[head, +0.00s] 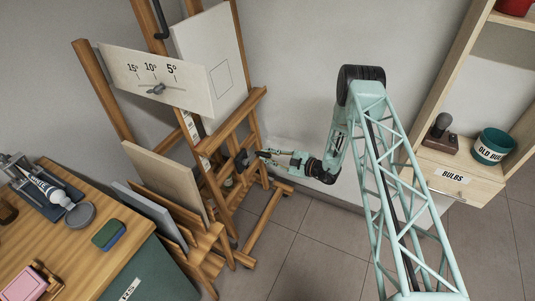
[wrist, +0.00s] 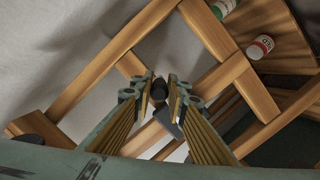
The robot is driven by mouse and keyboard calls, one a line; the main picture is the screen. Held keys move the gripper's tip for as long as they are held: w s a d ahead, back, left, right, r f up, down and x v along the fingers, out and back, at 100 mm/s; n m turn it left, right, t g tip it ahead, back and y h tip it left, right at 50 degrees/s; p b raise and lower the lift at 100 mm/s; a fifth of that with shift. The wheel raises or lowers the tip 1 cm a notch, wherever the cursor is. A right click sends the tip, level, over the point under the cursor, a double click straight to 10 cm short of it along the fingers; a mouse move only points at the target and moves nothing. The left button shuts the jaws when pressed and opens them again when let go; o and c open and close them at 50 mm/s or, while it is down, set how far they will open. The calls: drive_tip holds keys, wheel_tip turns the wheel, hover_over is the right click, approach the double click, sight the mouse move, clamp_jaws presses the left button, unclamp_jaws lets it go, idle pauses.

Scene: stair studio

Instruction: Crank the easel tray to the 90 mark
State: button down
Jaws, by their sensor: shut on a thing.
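The wooden easel (head: 246,46) stands left of centre in the head view, with a pale canvas (head: 212,50) resting above its tray (head: 232,118). A pale scale strip (head: 190,127) runs down the easel's mast, but its marks are too small to read. A dark crank (head: 241,159) sticks out of the easel below the tray. My gripper (head: 266,155) reaches it from the right. In the wrist view, my gripper's fingers (wrist: 162,84) are closed around the crank's dark knob (wrist: 160,90), and a dark grey part of the crank (wrist: 168,121) shows just below it.
A white board (head: 200,92) marked 15°, 10° and 5° stands in front of the easel. A rack with panels (head: 165,178) stands close by at lower left, beside the workbench (head: 95,255). A shelf unit (head: 480,183) is at right. Floor (head: 310,265) is clear in front.

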drive_tip(key=shift+s+a+f, duration=0.1)
drive_tip(key=shift+s+f, duration=0.3)
drive_tip(key=shift+f, duration=0.25)
drive_tip(key=c, duration=2.5)
unclamp_jaws()
drive_tip(key=shift+a+r, duration=0.1)
drive_tip(key=shift+a, duration=0.05)
drive_tip(key=shift+c, duration=0.2)
drive_tip(key=shift+w, duration=0.1)
drive_tip(key=shift+d+r, duration=0.1)
drive_tip(key=shift+d, duration=0.1)
drive_tip(key=shift+d+r, duration=0.1)
drive_tip(key=shift+d, duration=0.2)
drive_tip(key=v, duration=1.1)
drive_tip(key=shift+s, duration=0.25)
